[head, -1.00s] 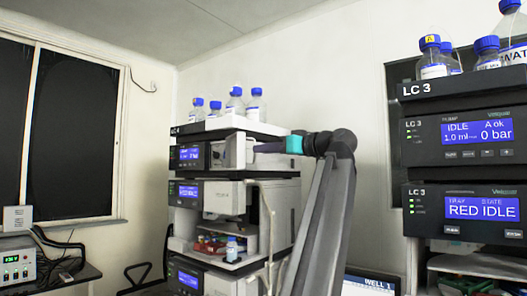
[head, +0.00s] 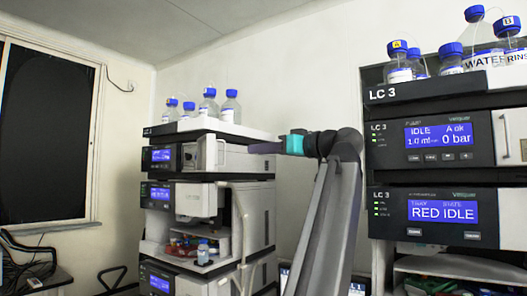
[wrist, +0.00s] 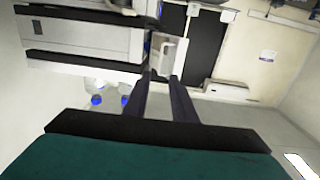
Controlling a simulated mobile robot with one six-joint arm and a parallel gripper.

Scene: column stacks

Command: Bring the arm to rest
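My gripper (head: 264,147) shows in the head view as a dark shape left of the teal wrist section, in front of the left column stack's top unit. My arm rises from the bottom of the picture, bends at a dark joint and points left. In the wrist view my gripper's two dark fingers (wrist: 163,77) stand apart with a gap between them, and nothing is held. A pale unit shows beyond the tips; I cannot tell its distance.
The left column stack (head: 206,194) carries blue-capped bottles (head: 208,106) on top. The LC 3 stack (head: 440,174) stands close at the right, also with bottles on top. A window (head: 48,135) is at the far left. Bare wall (head: 295,195) lies between the stacks.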

